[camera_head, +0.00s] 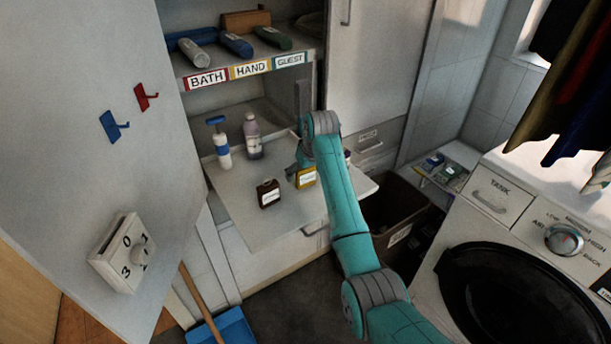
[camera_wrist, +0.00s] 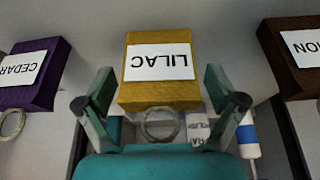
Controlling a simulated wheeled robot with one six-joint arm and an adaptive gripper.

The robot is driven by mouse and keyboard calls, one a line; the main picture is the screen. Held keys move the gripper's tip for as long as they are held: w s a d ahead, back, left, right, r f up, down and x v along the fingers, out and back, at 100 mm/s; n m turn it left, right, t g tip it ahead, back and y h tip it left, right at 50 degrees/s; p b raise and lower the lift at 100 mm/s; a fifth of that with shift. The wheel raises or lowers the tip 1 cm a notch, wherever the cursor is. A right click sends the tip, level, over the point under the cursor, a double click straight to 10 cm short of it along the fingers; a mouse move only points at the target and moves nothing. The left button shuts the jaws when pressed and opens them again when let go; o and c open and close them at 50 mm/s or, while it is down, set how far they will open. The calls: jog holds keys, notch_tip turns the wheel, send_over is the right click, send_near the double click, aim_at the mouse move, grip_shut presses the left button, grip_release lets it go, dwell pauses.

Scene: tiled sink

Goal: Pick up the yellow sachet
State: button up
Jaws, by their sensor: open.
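The yellow sachet (camera_head: 306,180) sits on the pale pull-out shelf below the cupboard, close to my arm's end. In the wrist view the yellow sachet (camera_wrist: 160,92) is centred and carries a white label reading LILAC, upside down in the picture. My gripper (camera_wrist: 160,86) is open, with one finger on each side of the sachet's near part and a gap to each side. In the head view my gripper (camera_head: 299,166) is small and partly hidden by my arm; whether it touches the sachet I cannot tell.
A brown sachet (camera_wrist: 304,58) stands to the right in the wrist view, and a purple CEDAR sachet (camera_wrist: 36,75) to the left. A blue-and-white bottle (camera_head: 222,146) and a grey bottle (camera_head: 252,136) stand at the back of the shelf. A brown bin (camera_head: 398,212) is right of it.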

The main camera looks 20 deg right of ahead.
jog(key=c, duration=1.2)
jog(key=shift+r, duration=0.15)
notch_tip(320, 180, up, 10)
jog(key=shift+f, duration=0.1)
